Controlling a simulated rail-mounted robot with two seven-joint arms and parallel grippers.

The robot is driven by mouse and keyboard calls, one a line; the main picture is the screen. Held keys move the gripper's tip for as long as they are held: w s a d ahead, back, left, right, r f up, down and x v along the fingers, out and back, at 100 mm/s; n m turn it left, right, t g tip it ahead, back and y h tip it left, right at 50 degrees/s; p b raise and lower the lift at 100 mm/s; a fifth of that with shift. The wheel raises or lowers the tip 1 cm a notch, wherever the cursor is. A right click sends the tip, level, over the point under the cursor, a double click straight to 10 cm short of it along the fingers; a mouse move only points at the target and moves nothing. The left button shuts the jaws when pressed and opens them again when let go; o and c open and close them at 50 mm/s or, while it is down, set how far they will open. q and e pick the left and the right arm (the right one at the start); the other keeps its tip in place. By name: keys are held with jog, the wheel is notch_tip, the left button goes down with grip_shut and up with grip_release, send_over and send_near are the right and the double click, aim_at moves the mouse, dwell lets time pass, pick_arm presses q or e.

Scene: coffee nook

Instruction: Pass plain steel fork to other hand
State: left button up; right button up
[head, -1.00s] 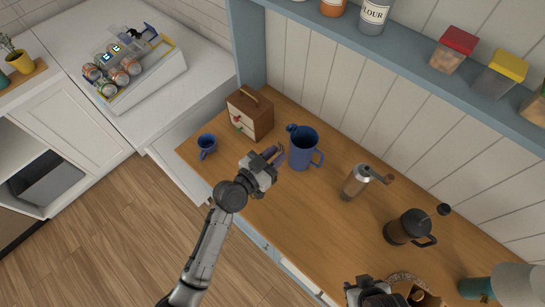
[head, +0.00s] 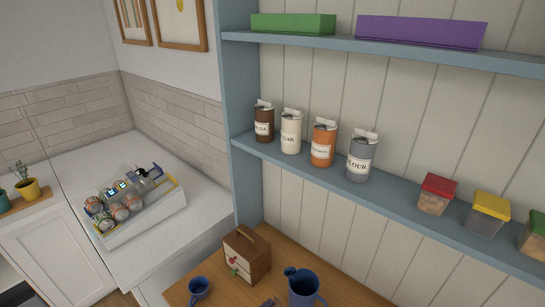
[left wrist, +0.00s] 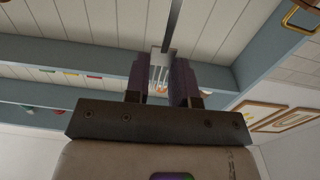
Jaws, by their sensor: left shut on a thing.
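The plain steel fork (left wrist: 173,28) shows in the left wrist view, with a thin grey handle running up out of the picture and its tines near the fingers. My left gripper (left wrist: 161,82) is shut on the fork, its two dark purple fingers on either side of it. In the head view only a small purple fingertip of the left gripper (head: 268,302) shows at the bottom edge, between the wooden box and the blue jug. The fork cannot be made out there. My right gripper is not in view.
A blue shelf (head: 400,188) above holds canisters and lidded jars. A crate of cans (head: 140,215) stands on the white counter at left.

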pick_arm(q)
jog(key=shift+s+a, duration=0.15)
jog(key=shift+a, duration=0.05)
jog(key=a+r+n+t+y, duration=0.1)
jog(key=a+r+y, duration=0.1)
jog(key=a+r, duration=0.1)
jog(key=a+r+n+t+y, duration=0.1)
jog(key=a+r+n+y, duration=0.1)
jog(key=a+r, duration=0.1)
jog(key=a+r+n+t+y, duration=0.1)
jog(key=a+r+y, duration=0.1)
jog(key=a+r, duration=0.1)
jog(key=shift+s+r+n+t, duration=0.15)
jog(key=shift+r+n+t, duration=0.15)
jog(key=shift+r+t, duration=0.1)
grip_shut()
jog(key=s+a+r+n+y, duration=0.2)
jog(key=s+a+r+y, duration=0.1)
jog(key=a, duration=0.2)
jog(key=s+a+r+n+y, duration=0.2)
jog(key=a+r+y, duration=0.1)
jog(key=a, duration=0.2)
jog(key=s+r+m+g+h+p, duration=0.1)
jog(key=s+r+m+h+p, duration=0.2)
jog(key=p, duration=1.5)
jog(key=shift+r+m+h+p, duration=0.35)
jog(key=shift+r+m+h, duration=1.15)
jog(key=shift+r+h, duration=1.8)
jog(key=shift+r+y, duration=0.4)
